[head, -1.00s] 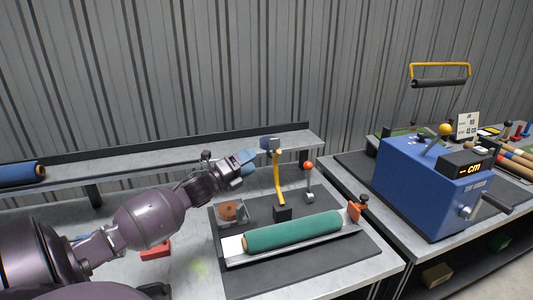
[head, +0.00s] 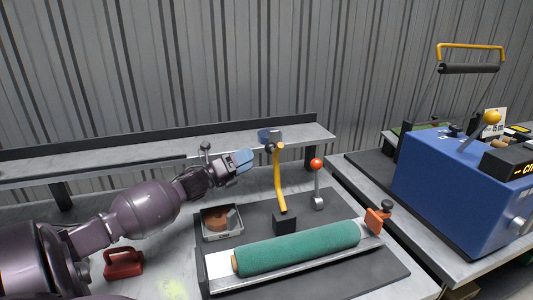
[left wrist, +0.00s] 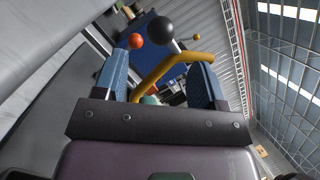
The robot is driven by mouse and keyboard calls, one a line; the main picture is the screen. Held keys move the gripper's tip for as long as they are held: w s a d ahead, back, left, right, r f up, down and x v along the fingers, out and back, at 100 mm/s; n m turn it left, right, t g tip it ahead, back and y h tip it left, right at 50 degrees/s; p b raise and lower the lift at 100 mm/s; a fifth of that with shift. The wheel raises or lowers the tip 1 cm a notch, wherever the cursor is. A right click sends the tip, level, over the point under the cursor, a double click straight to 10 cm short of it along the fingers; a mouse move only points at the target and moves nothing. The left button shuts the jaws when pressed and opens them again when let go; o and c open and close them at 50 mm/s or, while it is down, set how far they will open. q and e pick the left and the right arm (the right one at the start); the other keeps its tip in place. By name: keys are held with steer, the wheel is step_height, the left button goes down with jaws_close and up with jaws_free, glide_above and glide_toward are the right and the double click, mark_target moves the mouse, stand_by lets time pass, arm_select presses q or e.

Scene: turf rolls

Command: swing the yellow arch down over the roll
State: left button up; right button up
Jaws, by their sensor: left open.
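The yellow arch (head: 281,185) stands raised, rising from a black block (head: 284,224) behind the roll. The green roll (head: 298,248) lies in a pale metal trough (head: 222,283), clear of the arch. My left gripper (head: 243,161) is open and empty, just left of the arch's upper part. In the left wrist view its two blue fingers (left wrist: 160,80) stand apart, and the arch (left wrist: 172,66) shows ahead, across the gap. A black ball (left wrist: 160,30) shows near the arch. I cannot tell how far the fingertips are from the arch. My right gripper is out of view.
A red-knobbed lever (head: 317,180) stands right of the arch. A grey tray with a brown thing (head: 215,222) sits left of the block. An orange clamp (head: 378,218) is at the trough's right end. A blue machine (head: 447,190) stands right. A red object (head: 123,263) lies by my arm.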

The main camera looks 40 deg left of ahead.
mark_target(266, 151)
arm_select(q)
steer(key=shift+x, duration=3.3)
steer(key=shift+c, duration=0.2)
jaws_close()
